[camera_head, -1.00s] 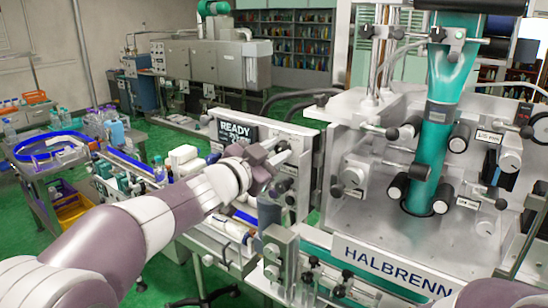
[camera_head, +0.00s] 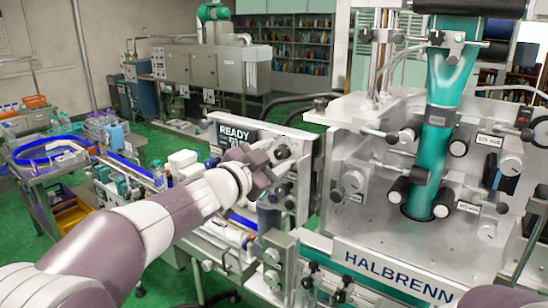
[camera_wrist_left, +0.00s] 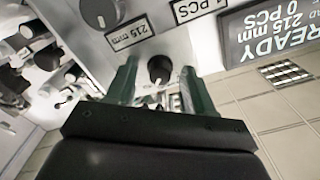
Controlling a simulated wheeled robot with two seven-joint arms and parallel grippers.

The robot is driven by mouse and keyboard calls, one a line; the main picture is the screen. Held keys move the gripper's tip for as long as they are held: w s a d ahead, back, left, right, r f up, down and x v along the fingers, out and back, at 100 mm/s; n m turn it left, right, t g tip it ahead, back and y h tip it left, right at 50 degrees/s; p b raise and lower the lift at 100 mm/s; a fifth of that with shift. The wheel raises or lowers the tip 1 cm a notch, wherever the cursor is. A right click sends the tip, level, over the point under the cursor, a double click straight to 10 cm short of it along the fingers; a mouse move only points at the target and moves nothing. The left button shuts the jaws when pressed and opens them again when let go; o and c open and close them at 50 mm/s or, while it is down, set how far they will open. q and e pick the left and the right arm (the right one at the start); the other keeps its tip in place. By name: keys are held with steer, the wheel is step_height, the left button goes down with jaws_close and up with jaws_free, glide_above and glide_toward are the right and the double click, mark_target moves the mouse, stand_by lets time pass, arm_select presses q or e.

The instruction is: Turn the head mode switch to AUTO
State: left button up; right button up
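A small black knob (camera_wrist_left: 159,68) with a white pointer shows on the panel in the left wrist view; the marking by it is too blurred to read, so I cannot confirm it is the head mode switch. My left gripper (camera_wrist_left: 160,84) is open, one green finger on each side of the knob; contact cannot be told. In the head view the left gripper (camera_head: 266,165) is in front of the upright control panel (camera_head: 305,165), and its wrist hides part of it. My right gripper is out of view.
The READY display (camera_wrist_left: 270,35) is beside the knob. The HALBRENN machine (camera_head: 355,225) stands to the right, with projecting rollers and knobs. A conveyor with bottles (camera_head: 125,170) lies left.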

arm_select(q)
steer(key=b+v, duration=0.2)
steer(key=v, duration=1)
steer(key=shift+s+a, duration=0.2)
steer(key=shift+s, duration=0.05)
steer(key=a+f+n+g+y, duration=0.2)
steer(key=a+f+n+y, duration=0.8)
steer(key=f, duration=0.6)
steer(key=s+f+n+g, duration=0.3)
steer(key=s+f+g, duration=0.8)
steer(key=s+f, duration=0.7)
step_height(320, 180, down, 2)
steer(key=shift+s+a+f+n+y, duration=0.15)
steer(key=shift+s+a+n+y, duration=0.15)
steer(key=shift+a, duration=0.1)
